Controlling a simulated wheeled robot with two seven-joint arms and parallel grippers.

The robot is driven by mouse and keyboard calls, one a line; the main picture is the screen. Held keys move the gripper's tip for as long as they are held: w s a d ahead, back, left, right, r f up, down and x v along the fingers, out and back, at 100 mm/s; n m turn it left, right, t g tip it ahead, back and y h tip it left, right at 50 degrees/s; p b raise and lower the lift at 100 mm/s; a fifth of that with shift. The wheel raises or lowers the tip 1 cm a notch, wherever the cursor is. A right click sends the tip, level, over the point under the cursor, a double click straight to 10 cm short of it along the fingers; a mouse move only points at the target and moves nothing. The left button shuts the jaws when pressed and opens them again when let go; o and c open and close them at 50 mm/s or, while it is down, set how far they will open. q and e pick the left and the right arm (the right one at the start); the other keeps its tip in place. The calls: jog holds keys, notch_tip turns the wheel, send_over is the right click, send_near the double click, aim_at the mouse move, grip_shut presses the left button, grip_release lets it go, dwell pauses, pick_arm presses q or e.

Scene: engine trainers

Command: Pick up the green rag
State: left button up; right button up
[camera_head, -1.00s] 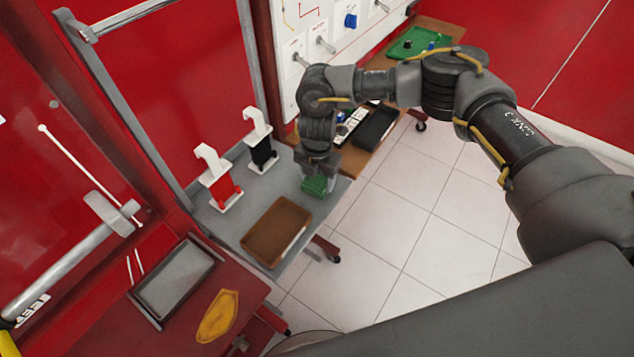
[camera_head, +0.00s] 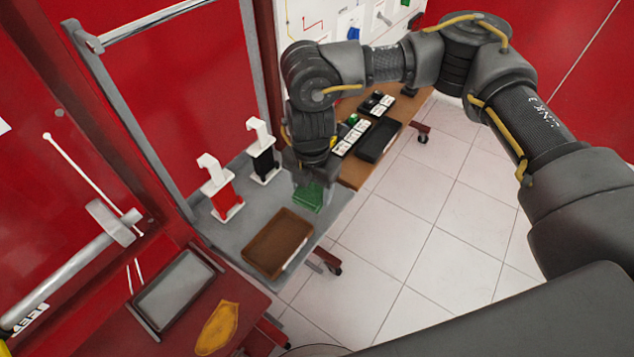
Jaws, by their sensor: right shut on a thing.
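The green rag (camera_head: 309,197) is at the fingertips of my right gripper (camera_head: 308,184), above the far right part of the grey table top. My right gripper points down and is shut on the rag; its fingers are mostly hidden by the wrist. I cannot tell how far the rag is from the table surface. My left gripper is out of view.
A brown tray (camera_head: 250,260) lies on the grey table (camera_head: 228,234) near the rag. A red holder (camera_head: 224,200) and a black holder (camera_head: 264,163) stand behind. A yellow cloth (camera_head: 217,328) lies on the red bench. A black box (camera_head: 378,139) sits on the wooden table.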

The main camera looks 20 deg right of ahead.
jog(key=s+a+r, duration=0.2)
jog(key=s+a, duration=0.1)
jog(key=s, duration=0.2)
jog(key=shift+s+r+b, duration=0.35)
jog(key=shift+r, duration=0.05)
jog(key=shift+a, duration=0.1)
